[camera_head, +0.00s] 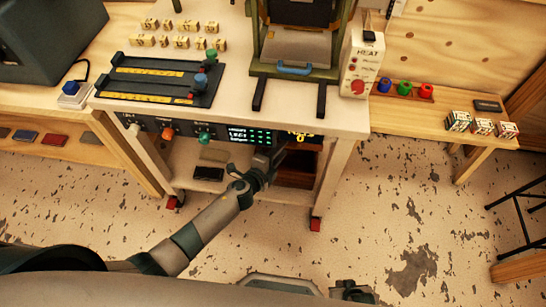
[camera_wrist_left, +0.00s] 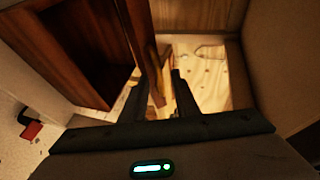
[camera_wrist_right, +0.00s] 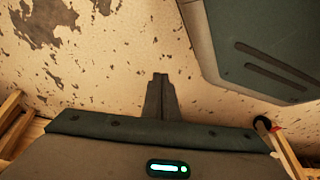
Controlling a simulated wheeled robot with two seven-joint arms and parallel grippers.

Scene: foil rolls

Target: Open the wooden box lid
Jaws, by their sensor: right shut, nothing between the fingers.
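The dark wooden box (camera_head: 297,178) sits under the workbench top, partly hidden by my left arm and the bench front. In the left wrist view, the box (camera_wrist_left: 97,91) shows a dark opening on the left. A brown panel that looks like its lid (camera_wrist_left: 143,45) stands out at the opening's right edge. My left gripper (camera_head: 272,160) is at the box; its fingers (camera_wrist_left: 156,88) are apart, with the panel's edge between them. I cannot tell whether they touch it. My right gripper (camera_head: 354,290) is low over the floor, shut and empty, also in the right wrist view (camera_wrist_right: 160,82).
The workbench (camera_head: 235,95) carries a slider panel (camera_head: 160,80), letter blocks (camera_head: 180,42) and a heat press (camera_head: 293,50). A control strip (camera_head: 205,135) runs above my left forearm. A side bench (camera_head: 455,120) stands right. Floor in front is clear.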

